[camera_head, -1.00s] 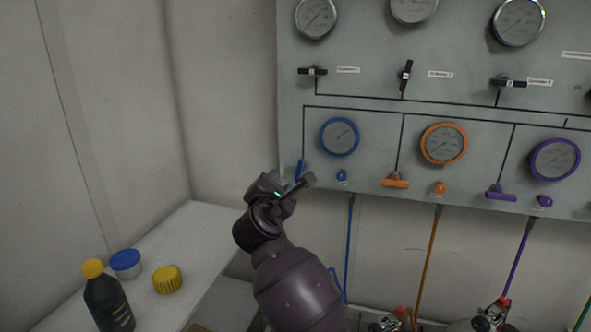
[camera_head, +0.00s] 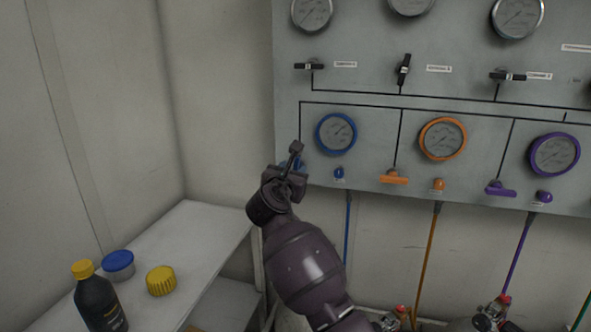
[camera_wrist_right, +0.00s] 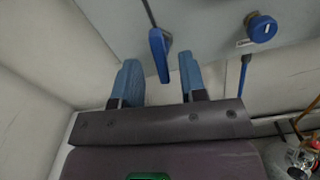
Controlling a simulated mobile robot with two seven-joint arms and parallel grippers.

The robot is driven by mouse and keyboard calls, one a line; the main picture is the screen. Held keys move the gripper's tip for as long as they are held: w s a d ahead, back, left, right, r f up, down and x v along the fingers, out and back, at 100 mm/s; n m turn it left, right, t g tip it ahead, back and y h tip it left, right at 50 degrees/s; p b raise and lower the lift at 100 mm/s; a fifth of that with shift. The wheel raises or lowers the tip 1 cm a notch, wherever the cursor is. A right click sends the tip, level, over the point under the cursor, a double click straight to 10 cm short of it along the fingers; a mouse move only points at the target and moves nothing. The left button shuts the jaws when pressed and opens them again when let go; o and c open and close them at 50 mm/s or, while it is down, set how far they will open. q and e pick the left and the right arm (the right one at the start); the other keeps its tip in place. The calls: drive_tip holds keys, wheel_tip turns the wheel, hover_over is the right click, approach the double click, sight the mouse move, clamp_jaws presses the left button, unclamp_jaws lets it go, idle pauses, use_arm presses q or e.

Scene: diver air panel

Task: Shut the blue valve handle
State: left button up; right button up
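The blue valve handle (camera_wrist_right: 160,54) shows in the right wrist view, pointing roughly along the black line above it. My right gripper (camera_wrist_right: 160,80) is open, with one blue fingertip on each side of the handle's lower end. Gaps show on both sides, so neither finger appears to touch it. In the head view my right gripper (camera_head: 293,164) is at the panel's lower left corner and mostly hides the handle. My left gripper is not in view.
The panel (camera_head: 365,95) carries a blue-rimmed gauge (camera_head: 336,134), a blue knob (camera_wrist_right: 262,28), and crosswise orange (camera_head: 394,177) and purple (camera_head: 500,188) handles. Hoses hang below. A side table (camera_head: 190,240) holds a black bottle (camera_head: 100,302), a blue-lidded jar (camera_head: 118,265) and a yellow cap (camera_head: 161,281).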

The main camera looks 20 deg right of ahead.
sight(295, 168)
drive_tip(key=shift+b+x, duration=0.3)
drive_tip(key=shift+x, duration=1.5)
drive_tip(key=shift+c, duration=0.2)
clamp_jaws()
